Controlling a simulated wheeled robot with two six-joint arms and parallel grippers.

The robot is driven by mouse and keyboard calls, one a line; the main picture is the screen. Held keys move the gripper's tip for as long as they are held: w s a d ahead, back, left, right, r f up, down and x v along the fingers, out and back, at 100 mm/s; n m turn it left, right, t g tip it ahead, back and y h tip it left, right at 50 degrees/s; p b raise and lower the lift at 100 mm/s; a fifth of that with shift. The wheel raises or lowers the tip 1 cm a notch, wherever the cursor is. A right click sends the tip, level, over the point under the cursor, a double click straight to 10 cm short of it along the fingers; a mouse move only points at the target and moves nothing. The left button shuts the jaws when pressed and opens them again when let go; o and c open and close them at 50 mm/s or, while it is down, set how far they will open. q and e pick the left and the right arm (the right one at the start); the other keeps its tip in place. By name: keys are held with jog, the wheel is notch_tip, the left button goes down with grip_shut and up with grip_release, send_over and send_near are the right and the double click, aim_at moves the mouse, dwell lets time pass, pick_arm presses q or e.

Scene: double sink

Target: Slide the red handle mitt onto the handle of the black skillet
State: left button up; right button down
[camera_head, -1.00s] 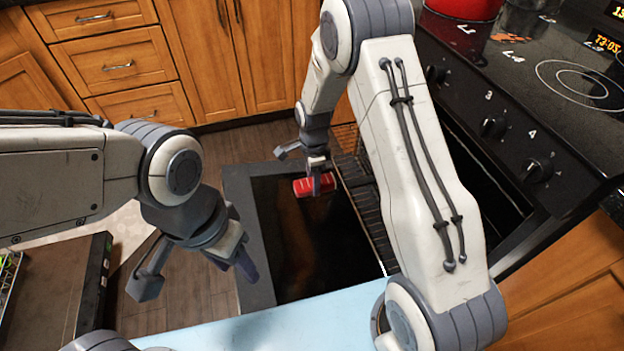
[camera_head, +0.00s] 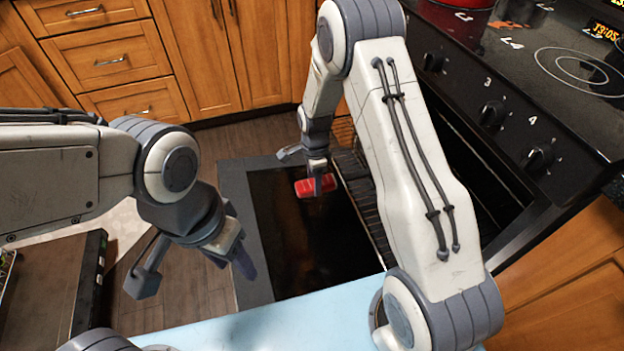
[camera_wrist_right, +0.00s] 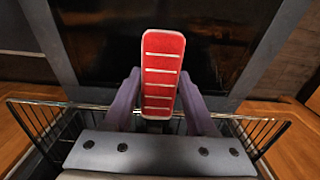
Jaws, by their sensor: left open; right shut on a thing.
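The red handle mitt (camera_head: 327,187), with pale cross stripes, is held in my right gripper (camera_head: 316,183) above the open oven door. In the right wrist view the mitt (camera_wrist_right: 162,75) stands between the two fingers and points away from the gripper. My left gripper (camera_head: 195,272) is open and empty, to the left of the open door, with its fingers spread. I cannot make out the black skillet or its handle in any view.
The open oven door (camera_head: 290,240) lies under my right gripper, with a wire rack (camera_head: 362,190) beside it. The black stove (camera_head: 540,75) stands at right, with a red pot (camera_head: 465,3) at its top edge. Wooden cabinets (camera_head: 235,50) line the back.

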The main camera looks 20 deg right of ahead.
aim_at(329, 179)
jog(key=shift+d+r+p, duration=0.1)
jog(key=shift+d+p, duration=0.4)
jog(key=shift+d, duration=1.7)
jog(key=shift+w+d+p, duration=0.2)
jog(key=shift+d+p, duration=0.3)
jog(key=shift+d, duration=3.7)
jog(key=shift+c, duration=0.6)
grip_release()
notch_tip(329, 179, up, 10)
jog(key=p, duration=0.2)
jog(key=shift+r, duration=0.2)
jog(key=shift+a, duration=0.1)
